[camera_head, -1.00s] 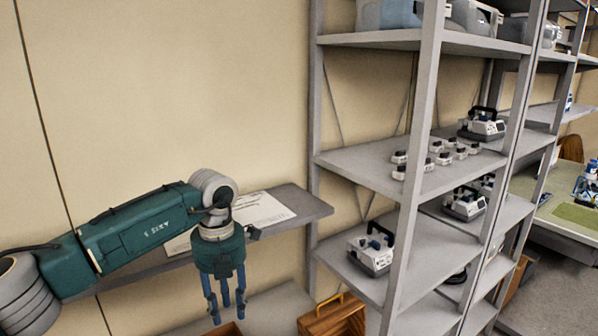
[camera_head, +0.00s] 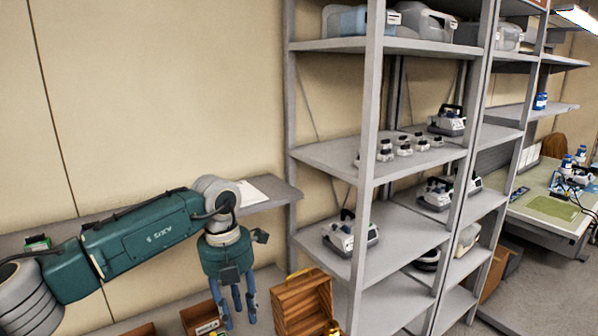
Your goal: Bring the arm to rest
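My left arm comes in from the left in the head view, with a green and grey body. My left gripper (camera_head: 238,306) hangs at its end and points down, with blue fingers spread apart. I see nothing between the fingers. It hangs in front of a grey wall shelf (camera_head: 270,194), left of the metal shelving. My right gripper is not in view.
Grey metal shelving (camera_head: 405,150) holds infusion pumps (camera_head: 350,235) and several small clamps (camera_head: 403,147). A wooden crate (camera_head: 302,300) stands right of my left gripper; a small wooden bin (camera_head: 203,318) is left of it. A workbench (camera_head: 550,207) stands at far right.

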